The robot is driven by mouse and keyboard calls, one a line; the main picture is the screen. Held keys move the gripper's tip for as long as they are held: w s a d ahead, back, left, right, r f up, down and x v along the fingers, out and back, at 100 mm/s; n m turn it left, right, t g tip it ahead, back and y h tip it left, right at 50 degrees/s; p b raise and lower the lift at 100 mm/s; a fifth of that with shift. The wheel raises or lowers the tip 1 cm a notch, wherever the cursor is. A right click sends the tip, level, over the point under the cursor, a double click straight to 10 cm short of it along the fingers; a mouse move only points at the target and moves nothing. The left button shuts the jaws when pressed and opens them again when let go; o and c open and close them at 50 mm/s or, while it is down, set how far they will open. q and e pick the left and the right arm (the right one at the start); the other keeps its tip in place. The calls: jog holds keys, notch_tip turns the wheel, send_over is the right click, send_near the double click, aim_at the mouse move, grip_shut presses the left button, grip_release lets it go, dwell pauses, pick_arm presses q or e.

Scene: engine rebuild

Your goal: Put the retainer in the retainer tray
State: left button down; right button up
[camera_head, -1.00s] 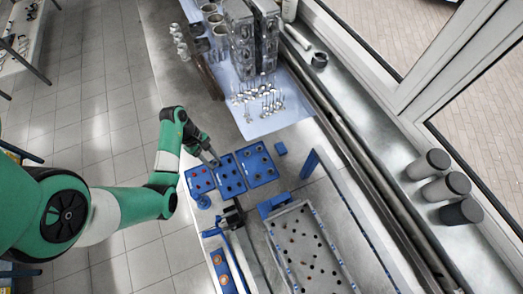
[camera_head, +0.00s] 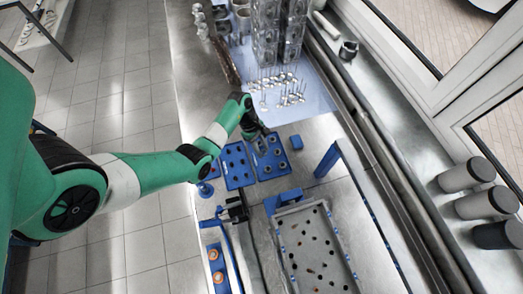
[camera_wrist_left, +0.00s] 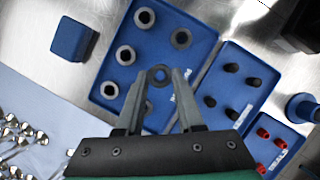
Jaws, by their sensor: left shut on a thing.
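My left gripper (camera_head: 262,147) is over the right-hand blue tray (camera_head: 273,174), the one with grey rings in it. In the left wrist view, its two fingertips (camera_wrist_left: 160,77) are shut on a retainer (camera_wrist_left: 158,73), a small dark grey ring. That ring is above the same tray (camera_wrist_left: 202,27), apart from the rings standing in it. The gap between the held ring and the tray floor is hard to judge. My right gripper is not in view.
Beside it are a blue tray with dark pieces (camera_wrist_left: 222,83) and a blue tray with red pieces (camera_wrist_left: 264,151). A blue block (camera_wrist_left: 73,39) stands on the other side. Several shiny valves (camera_wrist_left: 18,136) lie on a pale sheet. A metal bin (camera_head: 313,250) is nearer.

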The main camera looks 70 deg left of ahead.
pick_arm(q)
jog(key=shift+s+f, duration=0.1)
jog(key=shift+f, duration=1.3)
jog(key=shift+f+b, duration=0.15)
jog(key=shift+b, duration=0.25)
jog(key=c, duration=0.5)
grip_release()
jog(key=shift+r+p, duration=0.3)
jog(key=shift+r, duration=0.1)
jog(key=p+v, duration=0.2)
jog(key=v, duration=0.9)
jog(key=shift+s+a+r, duration=0.1)
jog(key=shift+a+r, duration=0.05)
jog(key=shift+r, duration=0.1)
